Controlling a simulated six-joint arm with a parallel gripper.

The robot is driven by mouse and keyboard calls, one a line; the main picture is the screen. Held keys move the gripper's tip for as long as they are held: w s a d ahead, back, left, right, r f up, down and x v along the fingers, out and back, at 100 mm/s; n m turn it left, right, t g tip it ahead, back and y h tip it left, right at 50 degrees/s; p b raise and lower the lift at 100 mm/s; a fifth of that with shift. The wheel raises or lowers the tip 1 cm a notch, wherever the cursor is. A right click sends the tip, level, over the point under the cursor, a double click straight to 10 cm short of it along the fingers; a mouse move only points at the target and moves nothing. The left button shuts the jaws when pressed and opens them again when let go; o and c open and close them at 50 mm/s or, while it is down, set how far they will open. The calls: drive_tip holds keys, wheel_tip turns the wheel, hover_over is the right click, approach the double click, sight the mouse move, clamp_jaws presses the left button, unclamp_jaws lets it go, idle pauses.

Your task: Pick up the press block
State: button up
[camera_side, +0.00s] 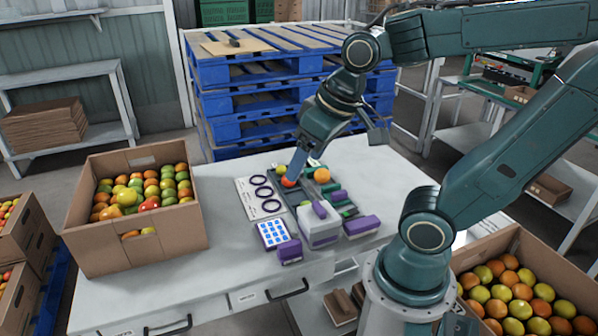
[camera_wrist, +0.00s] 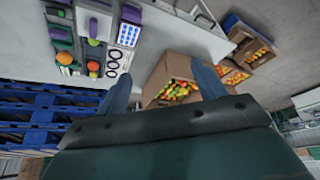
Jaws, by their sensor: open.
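Several grey and purple blocks stand on the white table. The largest is a pale grey block with a purple bar on top (camera_side: 319,228), which also shows in the wrist view (camera_wrist: 92,24). My gripper (camera_side: 337,158) is open and empty, above the back part of the table. In the wrist view the blocks lie left of my fingers (camera_wrist: 160,72), apart from them.
A tomato carton (camera_side: 135,251) stands at the table's left. Blue pallets (camera_side: 222,103) are stacked behind.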

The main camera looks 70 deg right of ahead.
drive_tip(key=w+d+f+m+g, duration=0.2)
drive_tip(key=w+d+f+m, duration=0.2)
drive_tip(key=w+f, duration=0.3)
drive_tip(key=m+g, duration=0.3)
hover_over(289, 244)
wheel_tip(289, 244, down, 14)
drive_tip(key=shift+w+d+r, duration=0.1)
drive_tip(key=shift+d+r, duration=0.05)
drive_tip(key=shift+d, duration=0.05)
drive_tip(key=shift+f, duration=4.3)
drive_tip(key=shift+f, duration=0.15)
drive_tip(key=shift+s+a+f, duration=0.1)
drive_tip(key=shift+f, duration=1.15)
drive_tip(key=shift+s+f, duration=0.1)
drive_tip(key=shift+f, duration=1.1)
drive_tip(key=shift+c, duration=0.4)
drive_tip(key=c, duration=0.7)
